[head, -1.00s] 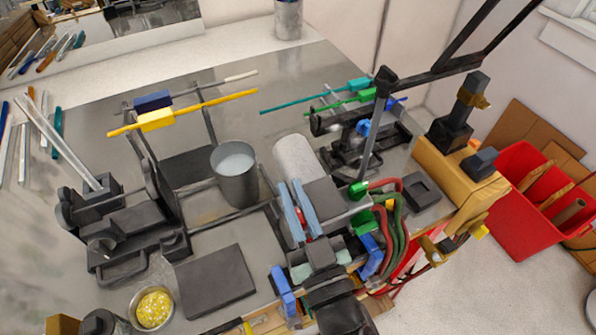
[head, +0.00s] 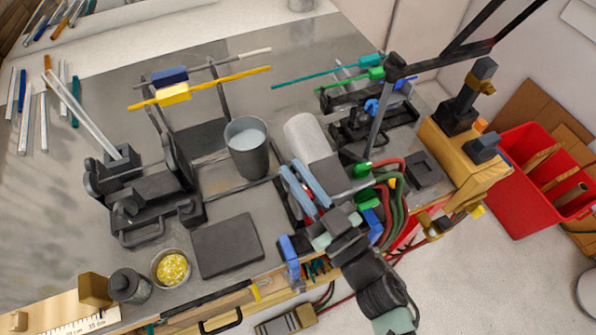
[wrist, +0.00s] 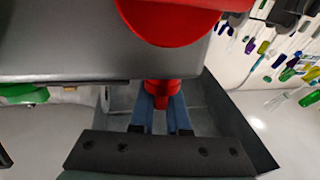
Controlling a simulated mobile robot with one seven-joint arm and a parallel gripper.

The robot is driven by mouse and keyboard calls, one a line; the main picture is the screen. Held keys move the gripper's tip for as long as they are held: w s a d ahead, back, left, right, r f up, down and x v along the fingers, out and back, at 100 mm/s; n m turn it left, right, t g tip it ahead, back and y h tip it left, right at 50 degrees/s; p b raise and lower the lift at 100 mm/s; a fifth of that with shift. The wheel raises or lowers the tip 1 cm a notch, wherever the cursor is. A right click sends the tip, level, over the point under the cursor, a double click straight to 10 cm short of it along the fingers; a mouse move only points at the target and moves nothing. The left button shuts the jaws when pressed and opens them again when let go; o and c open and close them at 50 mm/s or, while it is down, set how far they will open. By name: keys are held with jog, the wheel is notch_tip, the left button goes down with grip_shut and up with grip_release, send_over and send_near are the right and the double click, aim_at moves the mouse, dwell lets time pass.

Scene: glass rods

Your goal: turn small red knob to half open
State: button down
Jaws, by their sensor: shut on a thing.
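In the wrist view the small red knob (wrist: 162,90) projects below the edge of a grey box (wrist: 60,45). The two blue fingers of my gripper (wrist: 162,106) are shut on it, one on each side. A much larger red round part (wrist: 175,18) shows above it at the top of the view. In the head view my gripper (head: 290,168) is beside the grey box (head: 328,176), near the table's front edge.
Red and green hoses (head: 392,205) run close to the right of my gripper. A grey mug (head: 247,160) and a white cylinder (head: 303,136) stand behind it. A flat dark plate (head: 228,245) lies to the left. A red bin (head: 525,165) is at the right.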

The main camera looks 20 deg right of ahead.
jog(key=c, duration=0.9)
grip_release()
jog(key=shift+s+d+f+b, duration=0.15)
jog(key=shift+s+f+b, duration=0.15)
jog(key=shift+s, duration=0.1)
jog(key=b+v, duration=0.5)
jog(key=v, duration=0.7)
jog(key=shift+r, duration=0.2)
